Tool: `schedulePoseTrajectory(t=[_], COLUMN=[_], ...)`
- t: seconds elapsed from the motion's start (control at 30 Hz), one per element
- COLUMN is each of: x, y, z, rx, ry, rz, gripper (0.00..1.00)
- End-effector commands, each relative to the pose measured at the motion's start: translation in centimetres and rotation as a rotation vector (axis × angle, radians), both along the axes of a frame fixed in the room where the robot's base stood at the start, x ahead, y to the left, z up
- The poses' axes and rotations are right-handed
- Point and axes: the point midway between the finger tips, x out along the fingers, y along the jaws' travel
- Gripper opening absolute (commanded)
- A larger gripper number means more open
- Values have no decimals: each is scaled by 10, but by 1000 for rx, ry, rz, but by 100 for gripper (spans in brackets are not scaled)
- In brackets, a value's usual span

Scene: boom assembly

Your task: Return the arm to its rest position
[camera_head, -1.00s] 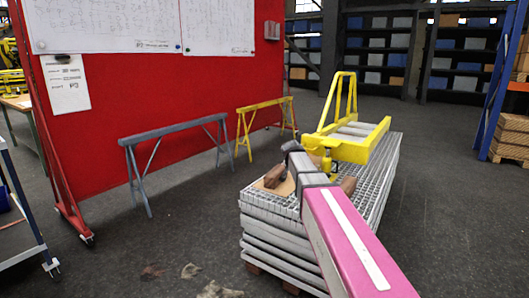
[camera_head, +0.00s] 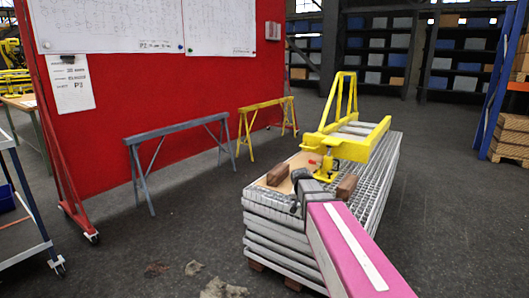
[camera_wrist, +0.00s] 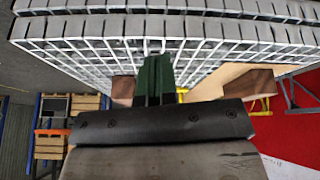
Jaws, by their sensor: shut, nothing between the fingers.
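My gripper (camera_wrist: 154,62) shows in the wrist view with its dark green fingers together and nothing between them. In the head view my pink arm reaches up from the bottom right. Its grey wrist is low over the near part of a stack of metal gratings (camera_head: 262,224), and the fingertips are hard to make out there. A yellow boom frame (camera_head: 345,150) with an upright yellow loop lies on the stack, beyond my wrist. My gripper appears apart from it.
Brown wooden blocks (camera_head: 277,174) (camera_head: 347,187) and a light board sit on the stack near my wrist. A grey trestle (camera_head: 178,128) and a yellow trestle (camera_head: 262,106) stand before the red board (camera_head: 160,90). A blue-framed cart (camera_head: 30,200) is at left. Floor between is mostly clear.

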Motion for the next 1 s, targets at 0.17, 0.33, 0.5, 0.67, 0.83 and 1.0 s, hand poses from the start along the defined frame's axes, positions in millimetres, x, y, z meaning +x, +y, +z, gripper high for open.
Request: schedulePoseTrajectory(t=[0.17,0.33,0.5,0.67,0.83,1.0], x=[-85,-158,-203,-216,-215,-215], y=[-9,-12,-12,-11,-11,-11], z=[-56,-97,-118,-124,-124,-124], rx=[29,79,119,135,136,135], ry=[154,288,364,387,388,387], rz=[116,238,321,350,352,351], gripper=[0,0,0,0,0,0])
